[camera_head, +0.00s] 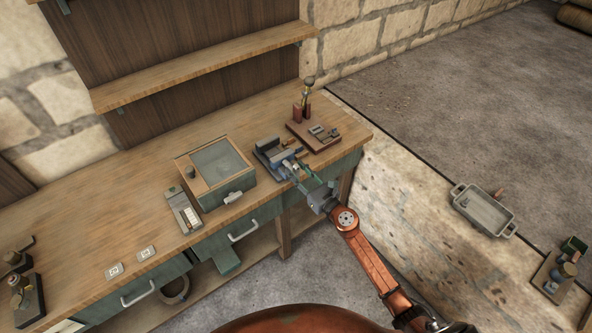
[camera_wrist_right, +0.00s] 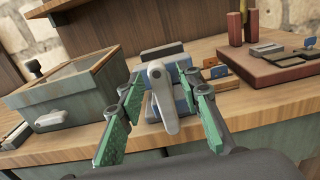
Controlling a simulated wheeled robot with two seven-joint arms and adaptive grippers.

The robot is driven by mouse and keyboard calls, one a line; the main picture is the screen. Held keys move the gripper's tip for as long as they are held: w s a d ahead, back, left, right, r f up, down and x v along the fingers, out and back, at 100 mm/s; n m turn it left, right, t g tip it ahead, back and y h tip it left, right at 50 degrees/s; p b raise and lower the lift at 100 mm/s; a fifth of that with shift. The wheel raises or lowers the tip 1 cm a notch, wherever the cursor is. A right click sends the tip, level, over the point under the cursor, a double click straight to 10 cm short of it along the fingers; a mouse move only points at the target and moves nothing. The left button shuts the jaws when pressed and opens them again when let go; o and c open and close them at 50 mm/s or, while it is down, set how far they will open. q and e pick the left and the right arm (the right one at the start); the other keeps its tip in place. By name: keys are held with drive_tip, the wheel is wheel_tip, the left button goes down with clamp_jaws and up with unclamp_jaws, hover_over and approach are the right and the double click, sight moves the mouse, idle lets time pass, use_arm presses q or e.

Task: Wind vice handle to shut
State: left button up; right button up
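The blue and grey vice (camera_head: 268,149) stands on the workbench near its front edge. In the right wrist view the vice (camera_wrist_right: 183,98) is straight ahead, with its light grey handle (camera_wrist_right: 163,97) hanging down at a slight tilt on the front. My right gripper (camera_head: 297,172) reaches the vice from the front. In the right wrist view its green-padded fingers (camera_wrist_right: 165,118) are spread, one on each side of the handle, with gaps to it. How far the jaws are apart is hidden. My left gripper is not in view.
A green box with a wooden-framed lid (camera_head: 224,194) stands left of the vice. A reddish-brown board with small parts (camera_head: 325,145) lies to its right. The wooden workbench (camera_head: 160,185) has bare room further left.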

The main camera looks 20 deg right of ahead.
drive_tip(key=shift+w+a, duration=0.1)
drive_tip(key=shift+w, duration=0.2)
drive_tip(key=shift+c, duration=0.5)
clamp_jaws()
